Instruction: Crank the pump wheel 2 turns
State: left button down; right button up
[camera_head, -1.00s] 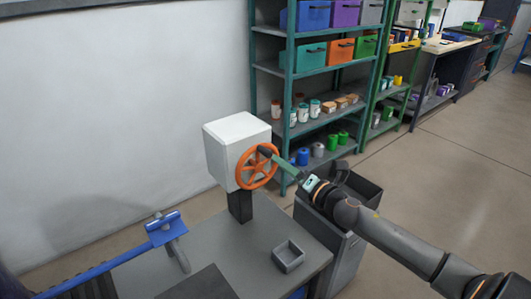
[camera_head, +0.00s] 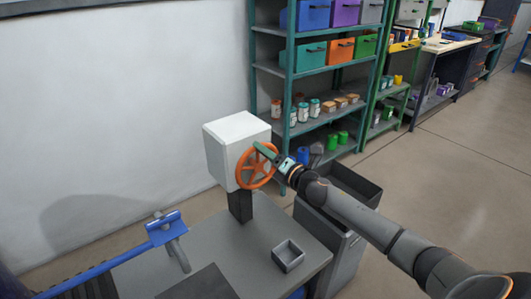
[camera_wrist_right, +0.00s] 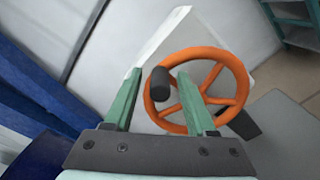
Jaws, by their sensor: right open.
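The orange pump wheel (camera_head: 245,179) has spokes and is mounted on the front of a white box (camera_head: 236,135) on a dark post. In the right wrist view the wheel (camera_wrist_right: 238,76) faces me, and its dark crank knob (camera_wrist_right: 160,83) sticks out between the two green fingers. My right gripper (camera_head: 264,151) is at the upper part of the wheel. In the wrist view the right gripper (camera_wrist_right: 160,96) is open, its fingers apart on either side of the knob. The knob is hidden behind the fingers in the head view. My left gripper is not in view.
The box stands on a grey table (camera_head: 225,240) with a small grey tray (camera_head: 288,256). A dark bin (camera_head: 352,185) stands below my right arm. Loaded shelves (camera_head: 315,75) stand behind.

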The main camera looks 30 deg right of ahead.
grip_shut()
dwell(0.3)
jog(key=shift+r, duration=0.1)
dwell(1.0)
